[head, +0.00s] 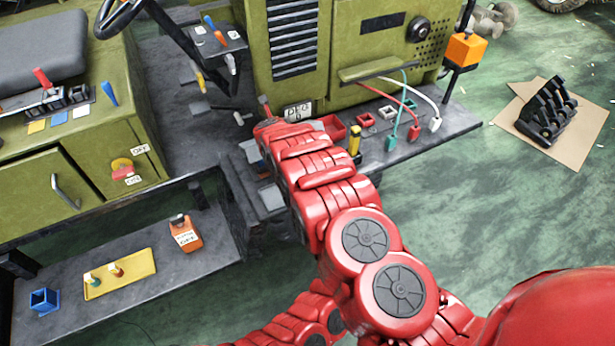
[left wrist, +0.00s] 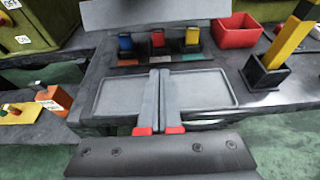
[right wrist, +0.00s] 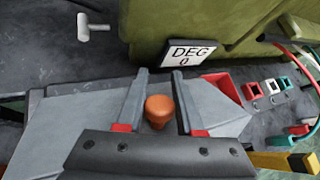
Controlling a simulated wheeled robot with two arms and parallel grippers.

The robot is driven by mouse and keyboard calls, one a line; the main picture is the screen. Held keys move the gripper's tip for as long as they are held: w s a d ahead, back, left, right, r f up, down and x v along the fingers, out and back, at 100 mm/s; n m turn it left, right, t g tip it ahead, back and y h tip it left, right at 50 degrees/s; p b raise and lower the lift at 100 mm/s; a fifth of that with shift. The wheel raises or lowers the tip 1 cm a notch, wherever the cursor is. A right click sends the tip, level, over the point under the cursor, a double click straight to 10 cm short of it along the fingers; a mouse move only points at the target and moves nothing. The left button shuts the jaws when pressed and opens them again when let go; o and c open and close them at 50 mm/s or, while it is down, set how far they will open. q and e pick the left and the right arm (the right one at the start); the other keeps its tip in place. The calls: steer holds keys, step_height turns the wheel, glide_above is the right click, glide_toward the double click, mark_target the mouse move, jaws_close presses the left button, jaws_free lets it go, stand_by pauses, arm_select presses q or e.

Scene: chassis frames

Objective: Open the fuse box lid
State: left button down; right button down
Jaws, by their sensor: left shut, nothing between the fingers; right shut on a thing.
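My right gripper (right wrist: 158,75) is shut on an orange knob (right wrist: 158,112), with a finger on each side of it. Below the knob a grey panel, the fuse box lid (right wrist: 70,125), spreads to both sides. In the left wrist view the lid (left wrist: 155,12) stands raised and tilted at the top. Under it blue (left wrist: 125,43), red (left wrist: 158,40) and yellow (left wrist: 192,38) fuses stand in a row. In the head view a red arm hides most of the box.
A red bin (left wrist: 237,30) and a black holder with a yellow-and-black post (left wrist: 265,70) stand right of the fuses. Red and green cables (head: 405,105) hang at the right. A lower shelf (head: 130,305) holds small parts.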

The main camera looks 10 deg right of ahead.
arm_select(q)
steer(key=x, duration=0.7)
steer(key=shift+w+a+r, duration=0.1)
steer(key=shift+w+r, duration=0.1)
steer(key=shift+w+a+r, duration=0.1)
steer(key=shift+w+r, duration=0.2)
steer(key=shift+r, duration=0.25)
steer(key=shift+w+a+r, duration=0.1)
steer(key=shift+w+r, duration=0.2)
steer(key=shift+r, duration=0.25)
steer(key=shift+w+a+r, duration=0.1)
steer(key=shift+w+r, duration=0.15)
steer(key=shift+r, duration=0.15)
